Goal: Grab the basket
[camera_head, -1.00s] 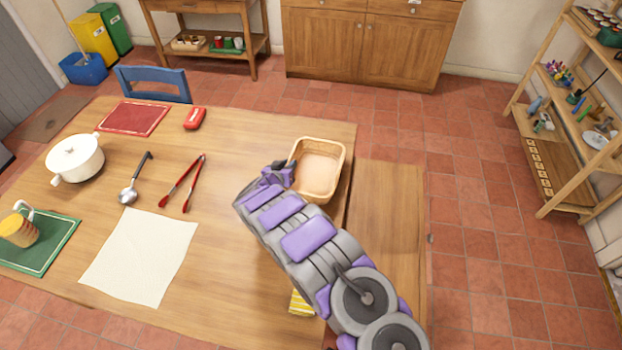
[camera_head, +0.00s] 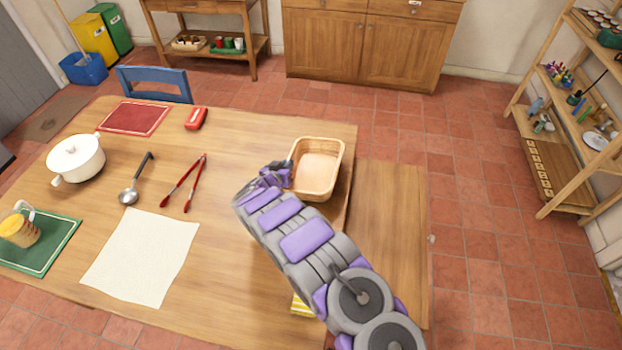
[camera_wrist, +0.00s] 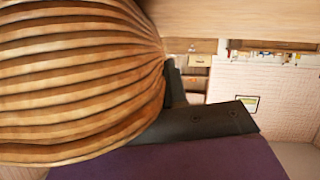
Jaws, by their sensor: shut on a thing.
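The basket (camera_head: 318,172) is a light tan, rectangular, open-topped basket at the right end of the wooden table. It looks empty. My gripper (camera_head: 287,168) is at the basket's left side and shut on its wall or rim. In the wrist view the basket's ribbed, woven side (camera_wrist: 80,85) fills the left part, with a dark finger of my gripper (camera_wrist: 175,90) against it. The other finger is hidden there. I cannot tell whether the basket is clear of the tabletop.
The table (camera_head: 230,150) holds red tongs (camera_head: 184,183), a ladle (camera_head: 135,182), a white pot (camera_head: 76,158), a white cloth (camera_head: 142,255) and a red case (camera_head: 196,118). A lower wooden surface (camera_head: 390,230) adjoins on the right. Shelves (camera_head: 570,110) stand at far right.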

